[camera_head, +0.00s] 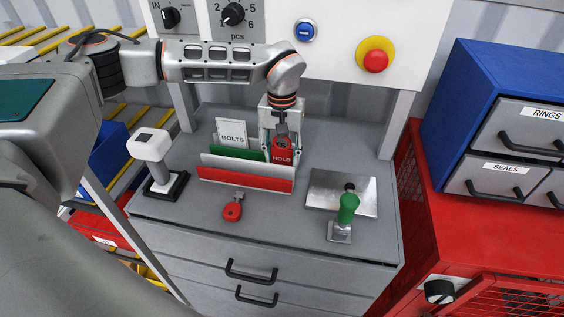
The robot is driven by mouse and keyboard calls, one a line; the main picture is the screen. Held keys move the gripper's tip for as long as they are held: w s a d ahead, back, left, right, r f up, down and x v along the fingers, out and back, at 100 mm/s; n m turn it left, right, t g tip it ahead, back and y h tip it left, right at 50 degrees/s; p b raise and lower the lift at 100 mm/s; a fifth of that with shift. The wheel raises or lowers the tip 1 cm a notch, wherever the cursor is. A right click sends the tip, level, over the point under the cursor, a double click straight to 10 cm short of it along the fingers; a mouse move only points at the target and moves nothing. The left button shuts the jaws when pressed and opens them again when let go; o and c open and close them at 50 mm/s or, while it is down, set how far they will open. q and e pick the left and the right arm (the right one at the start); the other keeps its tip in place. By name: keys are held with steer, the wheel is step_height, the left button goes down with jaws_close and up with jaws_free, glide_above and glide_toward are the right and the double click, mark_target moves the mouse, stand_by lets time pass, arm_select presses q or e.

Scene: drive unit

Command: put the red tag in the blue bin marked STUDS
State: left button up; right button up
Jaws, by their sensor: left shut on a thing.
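The red tag (282,154), with white lettering that looks like HOLD, hangs upright at the right end of the card rack. My left gripper (281,132) reaches down from above and is shut on the tag's top. The tag's lower part is close to the rack's red front strip; I cannot tell whether they touch. A blue bin (109,160) is at the left, beyond the bench edge, partly hidden by my arm. No STUDS marking is readable. My right gripper is not in view.
The rack (246,179) holds a white BOLTS card (231,134). A red padlock-like item (232,211), a white-topped stand (150,155) and a green-handled device (347,209) stand on the grey bench. A panel with a red button (375,61) rises behind; a blue drawer cabinet (460,95) is right.

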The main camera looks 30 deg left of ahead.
arm_select(q)
steer(key=shift+f, duration=1.25)
steer(key=shift+f, duration=0.1)
steer(key=o, duration=1)
